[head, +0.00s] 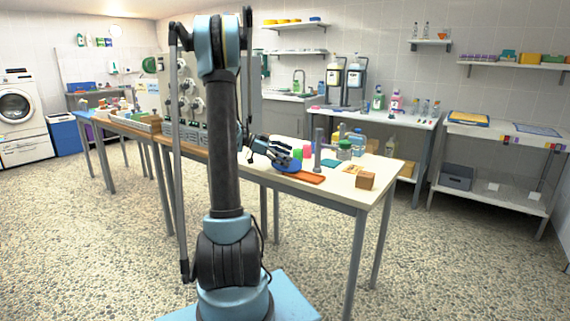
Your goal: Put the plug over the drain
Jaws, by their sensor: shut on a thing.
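My gripper (279,151) is low over the white-topped table (338,188), near a blue rounded object (291,164). Its fingers are dark and small in this view. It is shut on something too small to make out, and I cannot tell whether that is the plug. I cannot pick out a plug or a drain opening anywhere. A sink counter with a tap (299,78) stands at the back wall, but the inside of its basin is hidden.
The table holds an orange flat piece (306,177), a wooden block (365,180), a green-lidded jar (344,150), a pink cup (307,151) and a grey post (318,148). A blue bin (64,134) stands beside the washing machine (20,115). The right foreground floor is clear.

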